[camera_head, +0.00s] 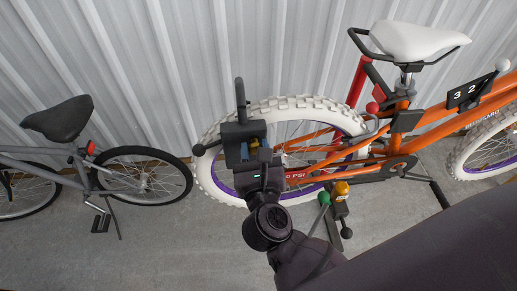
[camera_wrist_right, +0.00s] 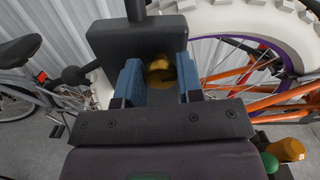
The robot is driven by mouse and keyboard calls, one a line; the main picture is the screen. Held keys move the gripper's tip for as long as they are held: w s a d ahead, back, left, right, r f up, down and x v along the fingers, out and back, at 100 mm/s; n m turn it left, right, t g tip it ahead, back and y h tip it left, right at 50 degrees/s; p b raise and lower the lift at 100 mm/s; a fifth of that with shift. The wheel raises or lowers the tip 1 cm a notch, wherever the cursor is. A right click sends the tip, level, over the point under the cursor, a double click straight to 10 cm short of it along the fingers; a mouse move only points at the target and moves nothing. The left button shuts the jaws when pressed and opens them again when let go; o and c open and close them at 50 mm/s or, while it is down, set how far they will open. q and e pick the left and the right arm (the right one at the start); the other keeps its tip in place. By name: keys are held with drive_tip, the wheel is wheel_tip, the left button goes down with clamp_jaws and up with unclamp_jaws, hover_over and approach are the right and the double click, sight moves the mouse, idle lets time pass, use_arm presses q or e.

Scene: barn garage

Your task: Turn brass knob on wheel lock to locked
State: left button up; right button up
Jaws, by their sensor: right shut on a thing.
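The wheel lock (camera_head: 236,131) is a dark grey box with an upright bar on top and a round dark knob at its left side, set at the white rear tyre of the orange bike. It also fills the upper middle of the right wrist view (camera_wrist_right: 110,45). Its brass knob (camera_wrist_right: 159,72) sits on the front face between the blue finger pads. My right gripper (camera_wrist_right: 160,82) is shut on the brass knob, and in the head view (camera_head: 254,153) it hides most of it. The knob's turn position cannot be read. My left gripper is not in view.
The orange bike (camera_head: 430,118) with a white saddle stands at the right against a corrugated wall. A grey bike (camera_head: 75,160) stands at the left. Green and orange rounded knobs (camera_head: 341,188) are low beside the rear wheel. Bare floor lies between the bikes.

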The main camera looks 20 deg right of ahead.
drive_tip(key=n+p, duration=0.1)
drive_tip(key=r+n+p, duration=0.1)
drive_tip(key=p, duration=0.1)
drive_tip(key=shift+n, duration=0.3)
drive_tip(key=n+p, duration=0.2)
drive_tip(key=p, duration=0.1)
drive_tip(key=shift+a+n, duration=0.1)
drive_tip(key=shift+n, duration=0.2)
drive_tip(key=n+p, duration=0.4)
drive_tip(key=shift+f+n+p, duration=0.25)
drive_tip(key=shift+n+p, duration=0.05)
drive_tip(key=n+p, duration=0.3)
drive_tip(key=n, duration=0.1)
drive_tip(key=shift+f+p, duration=0.2)
drive_tip(key=shift+p, duration=0.15)
use_arm(q)
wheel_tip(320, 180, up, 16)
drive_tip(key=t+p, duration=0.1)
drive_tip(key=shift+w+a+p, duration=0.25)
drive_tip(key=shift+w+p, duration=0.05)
drive_tip(key=shift+p, duration=0.1)
use_arm(e)
drive_tip(key=shift+a+f+n, duration=0.1)
drive_tip(key=shift+f+n, duration=0.1)
drive_tip(key=shift+n, duration=1.1)
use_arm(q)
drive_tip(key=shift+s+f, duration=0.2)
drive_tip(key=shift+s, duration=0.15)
use_arm(e)
drive_tip(key=o, duration=0.9)
